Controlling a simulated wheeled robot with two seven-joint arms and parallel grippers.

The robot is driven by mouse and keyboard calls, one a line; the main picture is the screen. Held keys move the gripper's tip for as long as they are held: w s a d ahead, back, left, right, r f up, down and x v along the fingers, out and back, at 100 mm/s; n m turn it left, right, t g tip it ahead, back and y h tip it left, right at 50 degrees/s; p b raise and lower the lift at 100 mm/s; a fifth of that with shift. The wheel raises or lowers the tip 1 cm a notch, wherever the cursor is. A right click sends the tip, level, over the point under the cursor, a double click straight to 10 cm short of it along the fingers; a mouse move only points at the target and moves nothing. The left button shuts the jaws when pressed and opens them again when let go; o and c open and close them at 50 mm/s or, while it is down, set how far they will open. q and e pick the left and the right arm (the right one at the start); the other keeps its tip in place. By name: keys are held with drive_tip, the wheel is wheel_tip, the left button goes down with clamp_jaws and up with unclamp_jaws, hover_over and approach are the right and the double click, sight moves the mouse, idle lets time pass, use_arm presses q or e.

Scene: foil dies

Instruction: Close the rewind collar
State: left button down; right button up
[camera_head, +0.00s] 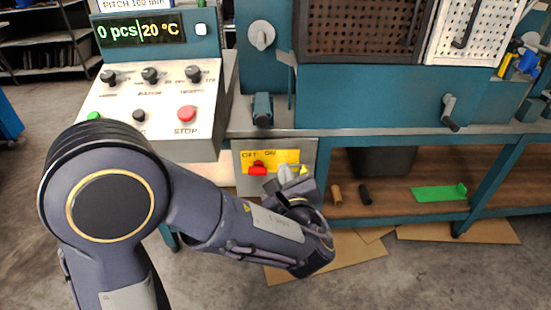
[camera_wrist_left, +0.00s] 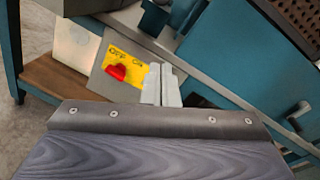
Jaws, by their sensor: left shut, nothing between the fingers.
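My left gripper (camera_head: 285,172) is shut and empty. Its pale fingers also show together in the left wrist view (camera_wrist_left: 161,82), in front of the machine's lower front panel and just right of the red switch. No part is clearly marked as the rewind collar. A round grey fitting with a lever (camera_head: 261,36) sits on the teal upright, above and left of the gripper. A dark teal block-like fitting (camera_head: 262,110) is at the bench edge above the gripper. I cannot tell which is the collar. The gripper appears apart from both. My right gripper is not in view.
A red switch (camera_head: 258,168) sits on a yellow OFF/ON plate. A control console (camera_head: 150,128) with knobs and a red STOP button is at left. A crank handle (camera_head: 449,112) projects at right.

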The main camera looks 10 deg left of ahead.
use_arm(q)
drive_tip(key=w+a+r, duration=0.2)
drive_tip(key=w+a, duration=0.4)
drive_tip(key=w, duration=0.3)
drive_tip(key=shift+w+r+b, duration=0.15)
drive_tip(key=shift+r+b, duration=0.15)
drive_tip(key=shift+b, duration=0.1)
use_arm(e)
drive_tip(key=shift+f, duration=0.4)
